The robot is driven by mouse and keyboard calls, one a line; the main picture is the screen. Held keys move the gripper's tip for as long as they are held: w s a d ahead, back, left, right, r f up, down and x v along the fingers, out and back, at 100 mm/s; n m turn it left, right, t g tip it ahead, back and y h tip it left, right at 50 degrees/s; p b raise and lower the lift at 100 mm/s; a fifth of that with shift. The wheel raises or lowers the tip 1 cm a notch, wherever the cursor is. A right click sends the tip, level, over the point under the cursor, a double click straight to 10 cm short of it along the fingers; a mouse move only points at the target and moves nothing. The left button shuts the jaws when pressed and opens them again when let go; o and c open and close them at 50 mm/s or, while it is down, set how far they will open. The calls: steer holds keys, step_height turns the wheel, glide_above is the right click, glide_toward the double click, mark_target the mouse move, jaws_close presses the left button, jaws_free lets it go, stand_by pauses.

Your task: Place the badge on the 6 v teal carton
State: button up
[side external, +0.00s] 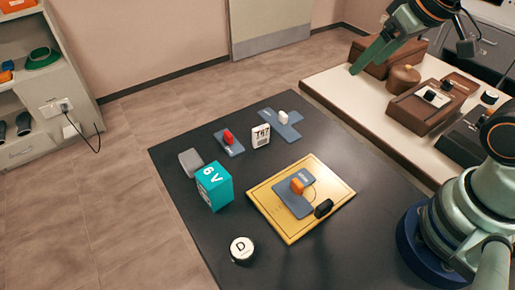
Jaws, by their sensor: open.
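The teal carton (214,188) stands upright on the dark table, with "6 V" in white on it. A small white piece with dark characters, which looks like the badge (261,136), stands behind and right of the carton, apart from it. The carton's visible top looks bare. My gripper (368,58) is open at the upper right, raised and well away from both. I see nothing between its fingers.
A yellow board (283,228) holds a blue-grey piece with orange and black parts. Blue plates with a red piece (228,137) and a white piece (283,116) lie near the badge. A grey block (191,162) and a round "D" piece (242,250) flank the carton.

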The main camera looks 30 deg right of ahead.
steer(key=t+y, duration=0.2)
steer(key=t, duration=0.2)
glide_above(259, 128)
steer(key=s+d, duration=0.2)
steer(key=d, duration=0.3)
step_height(259, 128, down, 16)
steer(key=shift+t+y, duration=0.6)
steer(key=shift+t, duration=0.1)
steer(key=a+f, duration=0.1)
steer(key=s+a+f, duration=0.1)
steer(key=f, duration=0.1)
steer(key=shift+a+f, duration=0.2)
steer(key=shift+a, duration=0.1)
steer(key=shift+s+a+f, duration=0.3)
steer(key=shift+f, duration=0.1)
steer(key=shift+w+a+f, duration=0.1)
steer(key=shift+x, duration=3.65)
steer(key=c, duration=1.2)
steer(key=shift+r, duration=0.2)
